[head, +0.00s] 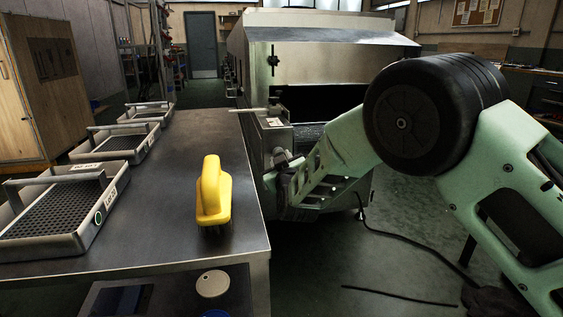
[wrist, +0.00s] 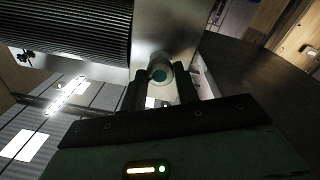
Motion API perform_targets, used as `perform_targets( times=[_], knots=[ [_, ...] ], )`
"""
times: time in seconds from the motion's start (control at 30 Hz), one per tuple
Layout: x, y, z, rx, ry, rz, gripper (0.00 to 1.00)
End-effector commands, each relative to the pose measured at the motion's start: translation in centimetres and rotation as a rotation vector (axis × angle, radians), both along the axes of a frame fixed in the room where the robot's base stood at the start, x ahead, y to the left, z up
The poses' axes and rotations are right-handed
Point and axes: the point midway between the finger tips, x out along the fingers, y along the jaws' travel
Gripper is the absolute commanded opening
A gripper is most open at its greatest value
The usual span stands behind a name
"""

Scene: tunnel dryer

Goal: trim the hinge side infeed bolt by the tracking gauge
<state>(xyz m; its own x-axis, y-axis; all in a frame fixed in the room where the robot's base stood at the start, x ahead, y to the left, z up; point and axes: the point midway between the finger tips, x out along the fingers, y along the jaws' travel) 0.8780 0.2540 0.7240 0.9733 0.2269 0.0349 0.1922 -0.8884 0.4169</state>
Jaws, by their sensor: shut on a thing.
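In the wrist view my gripper (wrist: 160,92) is shut on a round bolt head (wrist: 160,72) with a teal centre, set at the metal side plate (wrist: 158,40) of the dryer's infeed end. The ribbed dark belt roller (wrist: 70,30) lies to its left. In the head view my gripper (head: 280,160) is at the infeed's left side, beside the table edge, and the bolt is hidden there. The dryer (head: 330,60) stands behind with its steel hood. I cannot make out a readable tracking gauge.
A steel table (head: 170,190) on the left bears a yellow brush (head: 212,195) and several mesh trays with handles, one a near tray (head: 95,235). A dark cable (head: 410,240) lies on the floor at right. A wooden cabinet (head: 45,85) stands back left.

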Motion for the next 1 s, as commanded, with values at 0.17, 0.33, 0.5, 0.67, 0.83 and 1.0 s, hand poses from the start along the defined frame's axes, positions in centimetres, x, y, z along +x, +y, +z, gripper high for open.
perform_targets(
  times=[0.17, 0.33, 0.5, 0.67, 0.83, 1.0],
  knots=[
    [0.00, -0.15, -0.30, 0.160, 0.051, -0.003, 0.08],
    [-0.02, -0.10, -0.27, 0.300, 0.091, -0.002, 0.08],
    [-0.05, -0.05, -0.27, 0.416, 0.125, -0.002, 0.08],
    [-0.05, -0.03, -0.28, 0.495, 0.149, -0.001, 0.08],
    [-0.07, -0.01, -0.28, 0.546, 0.163, -0.002, 0.08],
    [-0.08, 0.00, -0.28, 0.570, 0.171, -0.002, 0.08]
  ],
)
